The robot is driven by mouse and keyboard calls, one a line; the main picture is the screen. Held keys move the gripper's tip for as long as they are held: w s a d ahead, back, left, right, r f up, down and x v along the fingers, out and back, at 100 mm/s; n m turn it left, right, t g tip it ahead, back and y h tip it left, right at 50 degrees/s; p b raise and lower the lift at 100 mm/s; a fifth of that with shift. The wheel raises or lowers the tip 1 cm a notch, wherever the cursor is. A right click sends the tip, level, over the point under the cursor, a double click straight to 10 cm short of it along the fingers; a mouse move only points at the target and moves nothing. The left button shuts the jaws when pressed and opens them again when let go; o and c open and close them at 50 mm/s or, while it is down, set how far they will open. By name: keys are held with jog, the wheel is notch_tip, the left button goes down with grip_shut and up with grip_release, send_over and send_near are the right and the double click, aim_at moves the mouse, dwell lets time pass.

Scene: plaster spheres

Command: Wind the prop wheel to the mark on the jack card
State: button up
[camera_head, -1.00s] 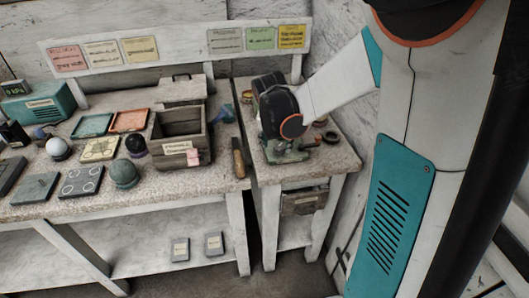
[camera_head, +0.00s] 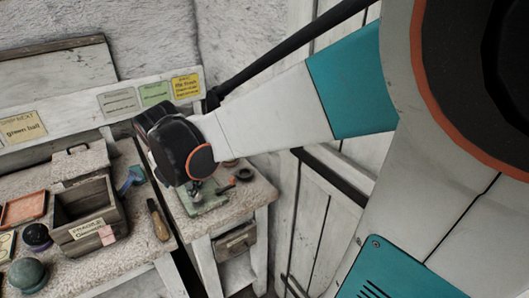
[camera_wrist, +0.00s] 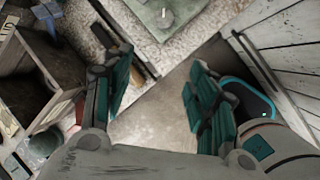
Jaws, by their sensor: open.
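My gripper (camera_wrist: 158,88) is open and empty in the wrist view, its teal fingers spread over the gap beside the small bench. A green-based device (camera_head: 205,200) with a small metal part stands on that bench, partly behind my wrist. The wrist view shows its green plate (camera_wrist: 190,12) and a round grey knob (camera_wrist: 165,17) at the top edge, ahead of my fingers and apart from them. I cannot tell whether this knob is the prop wheel. Yellow (camera_head: 186,86), green (camera_head: 154,93) and grey (camera_head: 118,102) cards are on the back rail. Their small writing is unreadable, so I cannot identify the jack card.
A wooden crate (camera_head: 88,232) and a wooden-handled tool (camera_head: 158,220) are on the larger bench at left. Dark rings (camera_head: 243,174) lie right of the device. A drawer (camera_head: 236,240) hangs below the small bench. A panelled wall (camera_head: 310,215) is close on the right.

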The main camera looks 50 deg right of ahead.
jog(key=s+a+r+m+t+y, duration=0.1)
jog(key=s+a+m, duration=0.3)
jog(key=m, duration=0.5)
jog(key=s+a+r+m+t+y+b, duration=0.1)
jog(key=s+a+m, duration=0.3)
jog(key=s+m, duration=0.4)
jog(key=shift+a+r+m+t, duration=0.15)
jog(key=shift+m+t, duration=0.15)
jog(key=shift+m, duration=0.3)
jog(key=shift+s, duration=0.1)
jog(key=s+m, duration=0.1)
jog(key=s+a+m, duration=0.1)
jog(key=m, duration=0.1)
jog(key=shift+a+t+y, duration=0.1)
jog(key=shift+t+y, duration=0.2)
jog(key=shift+m, duration=0.3)
